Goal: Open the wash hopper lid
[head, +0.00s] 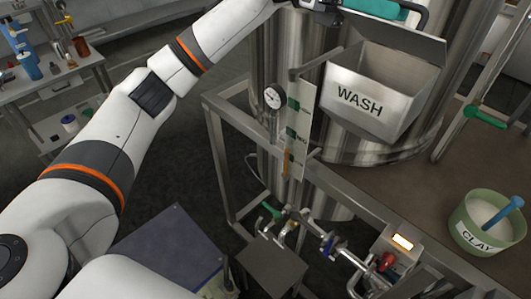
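The wash hopper (362,103) is a steel box marked WASH, fixed on the front of a large steel tank right of centre. Its grey lid (405,40) stands raised at the back, and the hopper's inside shows. A teal bar with a dark bracket (378,9) shows at the lid's top, partly cut off by the picture edge. My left gripper (328,14) is at the top edge, close to the left end of the teal bar. Its fingers are mostly cut off, so I cannot tell whether they hold the bar. My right gripper is not in view.
A gauge (274,97) and a green-tagged panel (298,125) stand left of the hopper. A green CLAY tub (474,232) with a blue-handled tool sits on the deck at right. Pipes and valves (328,246) run below. A side bench (50,88) is at far left.

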